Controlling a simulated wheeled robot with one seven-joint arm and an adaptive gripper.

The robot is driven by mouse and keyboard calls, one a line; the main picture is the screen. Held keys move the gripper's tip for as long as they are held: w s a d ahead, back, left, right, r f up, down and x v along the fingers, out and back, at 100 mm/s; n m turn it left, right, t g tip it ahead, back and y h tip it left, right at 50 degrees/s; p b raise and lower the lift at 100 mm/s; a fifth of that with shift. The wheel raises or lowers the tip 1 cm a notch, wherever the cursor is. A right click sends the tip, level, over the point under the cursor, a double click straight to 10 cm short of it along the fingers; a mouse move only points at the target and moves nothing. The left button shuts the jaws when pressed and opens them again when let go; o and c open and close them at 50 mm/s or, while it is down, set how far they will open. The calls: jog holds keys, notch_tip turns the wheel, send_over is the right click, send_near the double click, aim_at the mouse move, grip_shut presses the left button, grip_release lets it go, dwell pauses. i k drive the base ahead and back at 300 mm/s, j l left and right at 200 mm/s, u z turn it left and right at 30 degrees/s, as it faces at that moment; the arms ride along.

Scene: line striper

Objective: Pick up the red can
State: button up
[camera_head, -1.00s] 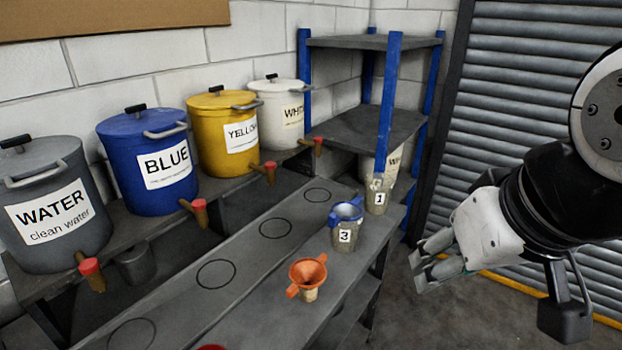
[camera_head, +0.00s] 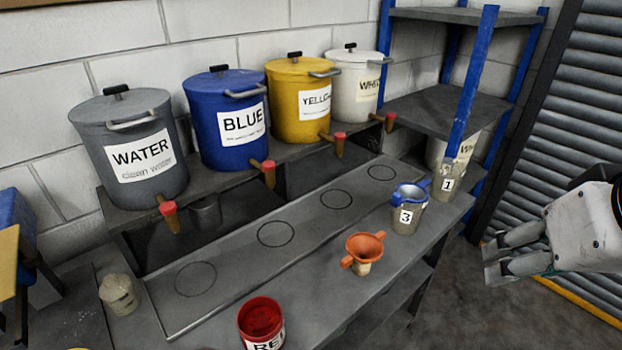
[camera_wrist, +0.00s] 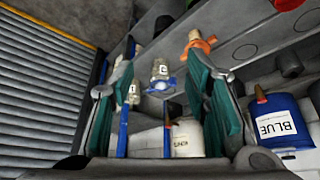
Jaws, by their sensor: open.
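The red can (camera_head: 262,322) stands upright and open-topped at the front of the grey bench, at the bottom of the head view. Its white label reads "RE" and the rest is cut off by the frame edge. My gripper (camera_head: 497,257) is at the right of the head view, over the floor beyond the bench's right edge, well apart from the can. In the wrist view my gripper (camera_wrist: 165,100) shows two spread fingers with teal pads and nothing held between them.
An orange funnel (camera_head: 364,249), a cup marked 3 (camera_head: 405,218) with a blue funnel, and a cup marked 1 (camera_head: 444,191) stand along the bench. Water (camera_head: 140,155), blue (camera_head: 229,128), yellow and white tapped buckets line the back. A beige cup (camera_head: 119,294) stands at left.

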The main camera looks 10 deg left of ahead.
aim_at(260, 324)
jog(key=k+j+u, duration=0.4)
jog(key=k+j, duration=0.7)
jog(key=k, duration=0.1)
